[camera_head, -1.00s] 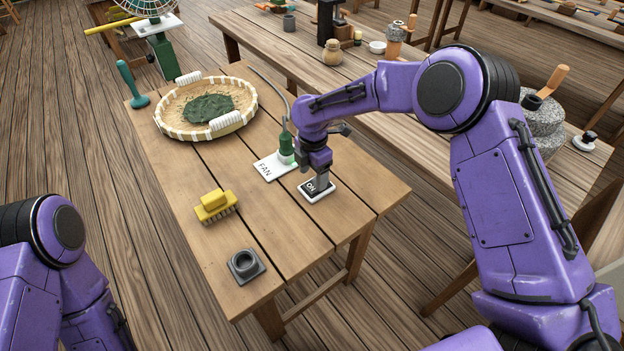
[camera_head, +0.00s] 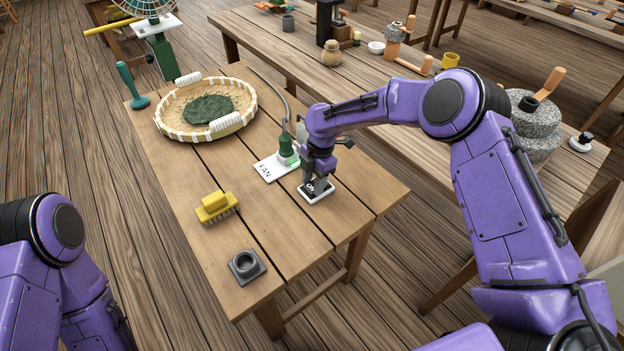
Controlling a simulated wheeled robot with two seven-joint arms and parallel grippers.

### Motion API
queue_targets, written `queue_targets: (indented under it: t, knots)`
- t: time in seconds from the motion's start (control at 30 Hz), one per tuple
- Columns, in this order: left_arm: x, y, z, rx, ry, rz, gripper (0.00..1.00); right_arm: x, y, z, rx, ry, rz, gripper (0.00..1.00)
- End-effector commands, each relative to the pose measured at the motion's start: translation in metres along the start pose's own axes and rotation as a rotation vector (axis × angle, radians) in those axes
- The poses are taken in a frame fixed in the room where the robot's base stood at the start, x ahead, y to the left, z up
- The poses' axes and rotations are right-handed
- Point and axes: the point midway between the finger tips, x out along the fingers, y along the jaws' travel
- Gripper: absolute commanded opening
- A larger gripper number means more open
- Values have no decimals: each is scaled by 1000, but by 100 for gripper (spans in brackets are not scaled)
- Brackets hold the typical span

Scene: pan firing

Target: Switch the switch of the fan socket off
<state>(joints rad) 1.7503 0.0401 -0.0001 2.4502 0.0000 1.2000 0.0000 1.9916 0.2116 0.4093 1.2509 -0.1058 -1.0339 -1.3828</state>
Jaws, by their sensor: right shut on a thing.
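The switch (camera_head: 325,193) is a small black-and-white block with an "ON" label, on the right part of the near table. My right gripper (camera_head: 312,184) points down at it from above, with its fingertips at the labelled top. It is shut on the switch; the fingers hide part of the label. The fan socket (camera_head: 267,171) is a white plate marked "FAN", just left of the switch. A green plug (camera_head: 286,146) with a grey cable stands upright in it, with a light green tint at its base. My left gripper is out of view.
A yellow brush (camera_head: 216,207) and a grey square holder (camera_head: 246,266) lie on the near table's front left. A woven basket (camera_head: 165,123) with dark green leaves and a teal tool (camera_head: 131,84) stand at the back. Stone grinders stand on the right table.

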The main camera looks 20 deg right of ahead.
Motion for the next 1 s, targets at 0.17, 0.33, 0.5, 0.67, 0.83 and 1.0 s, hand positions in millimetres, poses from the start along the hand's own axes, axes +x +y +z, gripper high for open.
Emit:
queue_targets:
  t: [0.17,0.33,0.5,0.67,0.83,1.0]
  knots:
    - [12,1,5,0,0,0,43,2,0,8,7,205,3,14]
    - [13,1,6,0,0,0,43,-2,0,8,1,262,2,14]
    - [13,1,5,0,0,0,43,-3,0,7,0,260,1,14]
    - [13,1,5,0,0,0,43,-3,0,7,0,259,1,70]
    - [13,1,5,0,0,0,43,-3,0,7,0,258,1,70]
    - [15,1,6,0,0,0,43,-12,1,10,0,257,5,70]
